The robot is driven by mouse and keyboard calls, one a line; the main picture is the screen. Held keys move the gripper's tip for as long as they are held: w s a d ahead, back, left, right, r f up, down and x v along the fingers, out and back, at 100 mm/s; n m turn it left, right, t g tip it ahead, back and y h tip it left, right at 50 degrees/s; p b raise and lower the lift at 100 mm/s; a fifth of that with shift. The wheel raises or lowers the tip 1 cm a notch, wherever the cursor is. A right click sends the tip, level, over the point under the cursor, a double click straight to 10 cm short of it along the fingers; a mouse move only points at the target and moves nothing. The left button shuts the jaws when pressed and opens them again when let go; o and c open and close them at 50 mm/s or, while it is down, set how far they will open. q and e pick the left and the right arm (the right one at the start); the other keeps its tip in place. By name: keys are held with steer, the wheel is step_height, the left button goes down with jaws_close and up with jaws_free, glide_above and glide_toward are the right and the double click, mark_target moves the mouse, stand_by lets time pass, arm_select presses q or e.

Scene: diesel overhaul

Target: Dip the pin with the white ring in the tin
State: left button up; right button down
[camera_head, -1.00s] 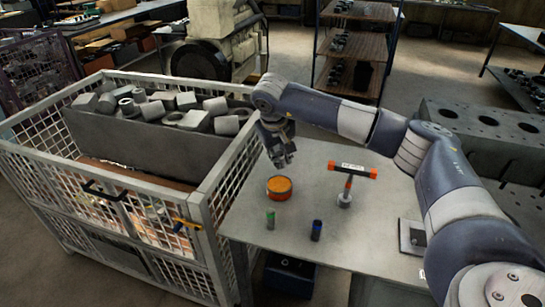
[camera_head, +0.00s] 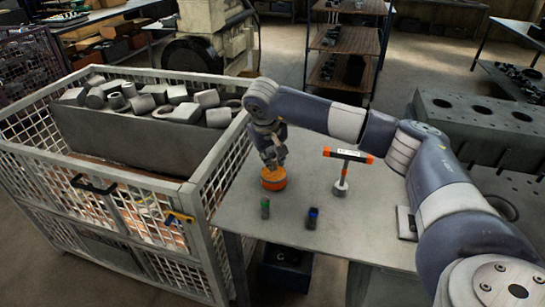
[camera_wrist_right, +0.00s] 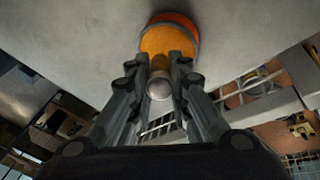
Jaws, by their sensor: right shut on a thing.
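The tin (camera_head: 273,183) is round and orange and sits on the grey table near its left edge. My right gripper (camera_head: 273,162) is right above the tin, pointing down. In the right wrist view the fingers (camera_wrist_right: 160,78) are shut on a short pin (camera_wrist_right: 160,90) with a pale round end facing the camera. The pin's far end lies against the orange of the tin (camera_wrist_right: 170,38) in that view; I cannot tell whether it touches the contents. The white ring is not clear. Two other small pins stand on the table, one green (camera_head: 265,208) and one blue (camera_head: 313,217). My left gripper is not in view.
An orange-and-black T-shaped tool (camera_head: 347,155) stands upright right of the tin. A mesh crate (camera_head: 205,235) holding a bin of metal parts (camera_head: 120,140) is close on the left. A grey engine block (camera_head: 480,120) is at the right.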

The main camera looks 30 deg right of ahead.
mark_target(272, 154)
steer(key=shift+f, duration=0.4)
stand_by(0.5)
steer(key=shift+f+b, duration=0.2)
steer(key=shift+b, duration=0.1)
stand_by(0.9)
steer(key=shift+r+p, duration=2.6)
steer(key=shift+r, duration=1)
steer(key=shift+a, duration=0.1)
